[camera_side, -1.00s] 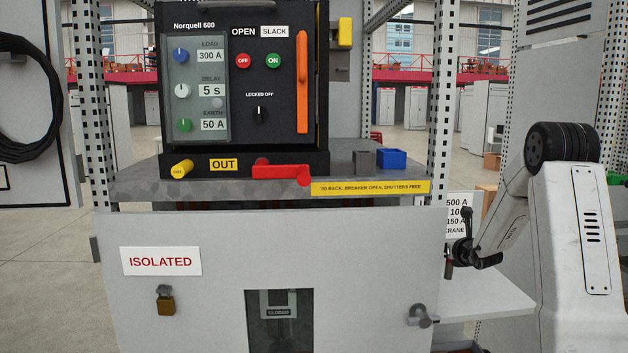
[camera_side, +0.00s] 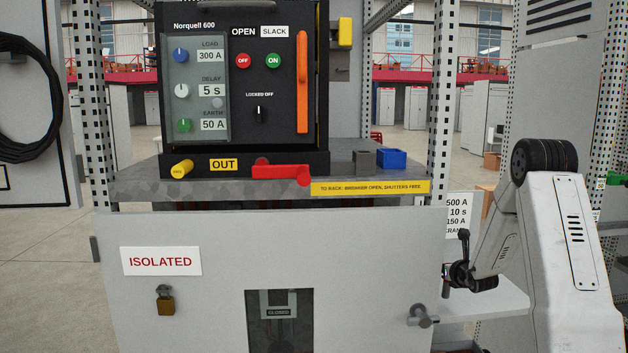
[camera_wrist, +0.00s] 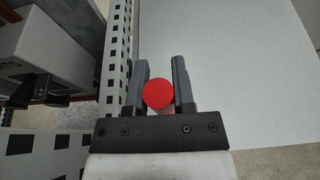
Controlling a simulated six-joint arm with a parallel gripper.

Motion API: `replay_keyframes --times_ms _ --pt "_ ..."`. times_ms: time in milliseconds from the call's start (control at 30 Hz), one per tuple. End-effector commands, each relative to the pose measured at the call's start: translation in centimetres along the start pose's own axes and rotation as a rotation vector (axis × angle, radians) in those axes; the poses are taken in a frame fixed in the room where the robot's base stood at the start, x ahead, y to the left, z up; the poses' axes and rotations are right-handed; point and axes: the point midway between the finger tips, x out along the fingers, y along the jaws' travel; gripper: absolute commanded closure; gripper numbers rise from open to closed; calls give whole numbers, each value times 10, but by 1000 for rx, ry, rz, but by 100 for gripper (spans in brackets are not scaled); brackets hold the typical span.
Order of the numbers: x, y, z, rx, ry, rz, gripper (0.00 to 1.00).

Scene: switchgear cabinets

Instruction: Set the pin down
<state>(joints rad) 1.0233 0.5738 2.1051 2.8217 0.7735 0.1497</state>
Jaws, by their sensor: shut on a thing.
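The pin (camera_wrist: 158,93) shows in the wrist view as a round red end between the two grey fingers of my gripper (camera_wrist: 159,63). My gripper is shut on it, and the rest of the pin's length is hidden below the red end. In the side view my gripper (camera_side: 447,283) hangs at the left end of a white shelf (camera_side: 506,298), beside the cabinet's right post. The pin is too small there to make out clearly. I cannot tell whether its lower end touches the shelf.
The perforated post (camera_wrist: 117,50) stands close to the left of my gripper. The shelf (camera_wrist: 225,60) is bare to the right. A grey door with a round knob (camera_side: 420,316) is left of the gripper. A breaker (camera_side: 267,100) stands on the bench above.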

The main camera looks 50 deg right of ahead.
Motion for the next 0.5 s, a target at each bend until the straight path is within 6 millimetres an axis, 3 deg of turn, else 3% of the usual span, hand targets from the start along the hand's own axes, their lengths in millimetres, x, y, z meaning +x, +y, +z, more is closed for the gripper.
replay_keyframes --times_ms 200,500 --pt "6 0 -17 1 1 0 100" --pt "7 0 -19 1 -2 -1 100"
